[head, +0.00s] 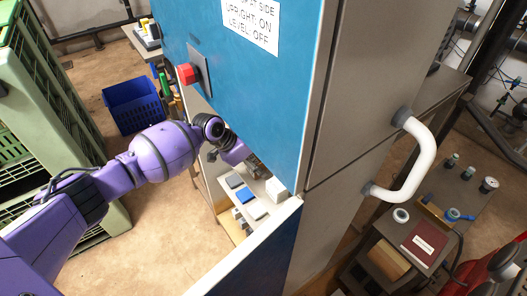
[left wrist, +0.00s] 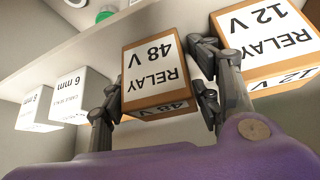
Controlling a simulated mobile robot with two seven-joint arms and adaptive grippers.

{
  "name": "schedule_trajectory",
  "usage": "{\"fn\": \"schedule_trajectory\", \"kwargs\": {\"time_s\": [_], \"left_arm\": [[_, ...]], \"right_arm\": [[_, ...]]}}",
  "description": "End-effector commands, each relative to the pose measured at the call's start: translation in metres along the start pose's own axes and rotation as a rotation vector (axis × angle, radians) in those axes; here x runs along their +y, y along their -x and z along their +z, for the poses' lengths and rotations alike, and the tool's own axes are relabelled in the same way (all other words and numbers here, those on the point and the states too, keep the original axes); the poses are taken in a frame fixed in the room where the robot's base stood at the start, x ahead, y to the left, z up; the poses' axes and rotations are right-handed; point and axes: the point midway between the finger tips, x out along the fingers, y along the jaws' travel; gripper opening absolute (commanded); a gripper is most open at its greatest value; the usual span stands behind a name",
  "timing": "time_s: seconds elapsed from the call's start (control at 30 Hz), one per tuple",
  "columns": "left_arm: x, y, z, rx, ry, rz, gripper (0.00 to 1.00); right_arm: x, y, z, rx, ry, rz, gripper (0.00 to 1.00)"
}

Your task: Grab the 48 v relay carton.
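The 48 V relay carton (left wrist: 155,75) is a brown box with white labels, and its lettering is upside down in the left wrist view. My left gripper (left wrist: 158,100) has one finger against each side of the carton and looks shut on it. I cannot tell whether the carton is clear of the shelf. In the head view my left gripper (head: 258,170) reaches into the blue cabinet, where the carton cannot be made out. My right gripper is in neither view.
A 12 V relay carton (left wrist: 265,45) stands close beside the right finger. White 6 mm (left wrist: 70,95) and 8 mm (left wrist: 35,108) boxes stand on the other side. The cabinet's blue panel (head: 255,95) rises beside my arm. A green crate (head: 50,120) is at the left.

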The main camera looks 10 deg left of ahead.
Motion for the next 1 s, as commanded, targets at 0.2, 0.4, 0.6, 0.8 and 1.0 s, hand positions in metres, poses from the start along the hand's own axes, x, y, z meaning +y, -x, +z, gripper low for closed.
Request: {"fn": "schedule_trajectory", "kwargs": {"time_s": [0.2, 0.4, 0.6, 0.8, 1.0], "left_arm": [[0.000, 0.000, 0.000, 0.000, 0.001, 0.000, 0.26], [0.000, 0.000, 0.000, 0.000, 0.001, 0.000, 0.20], [0.000, 0.003, -0.002, 0.000, 0.001, -0.001, 0.20], [-0.001, 0.020, -0.013, 0.002, -0.002, -0.002, 0.20], [-0.001, 0.042, 0.005, -0.004, 0.004, -0.001, 0.20]], "right_arm": [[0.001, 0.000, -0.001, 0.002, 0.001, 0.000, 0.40], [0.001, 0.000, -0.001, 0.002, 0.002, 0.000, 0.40], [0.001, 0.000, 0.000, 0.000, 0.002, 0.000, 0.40], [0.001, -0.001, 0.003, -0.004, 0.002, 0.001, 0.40], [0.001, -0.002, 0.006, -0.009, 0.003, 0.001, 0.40]]}}
